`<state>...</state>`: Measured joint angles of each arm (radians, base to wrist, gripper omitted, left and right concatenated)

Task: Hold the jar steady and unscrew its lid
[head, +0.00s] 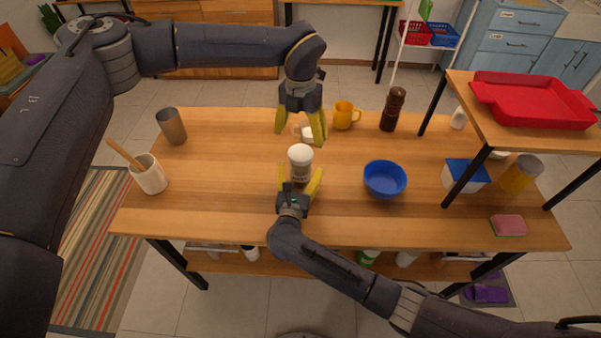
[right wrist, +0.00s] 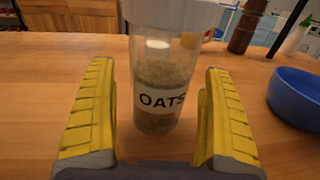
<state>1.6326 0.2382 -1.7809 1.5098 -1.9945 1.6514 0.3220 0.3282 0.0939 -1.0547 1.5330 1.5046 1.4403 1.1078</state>
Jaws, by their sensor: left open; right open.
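A clear jar (head: 300,172) labelled "OATS" with a white lid (head: 300,153) stands upright on the wooden table (head: 230,205). The jar also shows in the right wrist view (right wrist: 160,75), with its lid cut off by the top edge. My right gripper (head: 300,182) is open near the table, its fingers on either side of the jar's lower part in the head view; the wrist view shows gaps beside the jar. My left gripper (head: 302,138) is open, pointing down above and behind the jar, apart from the lid. A white cup (head: 308,134) shows partly between its fingers.
A blue bowl (head: 384,180) stands right of the jar. A yellow mug (head: 344,115) and a brown pepper mill (head: 392,109) stand behind. A metal tumbler (head: 171,126) and a utensil crock (head: 149,176) are at left. A raised shelf with a red tray (head: 530,108) is at right.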

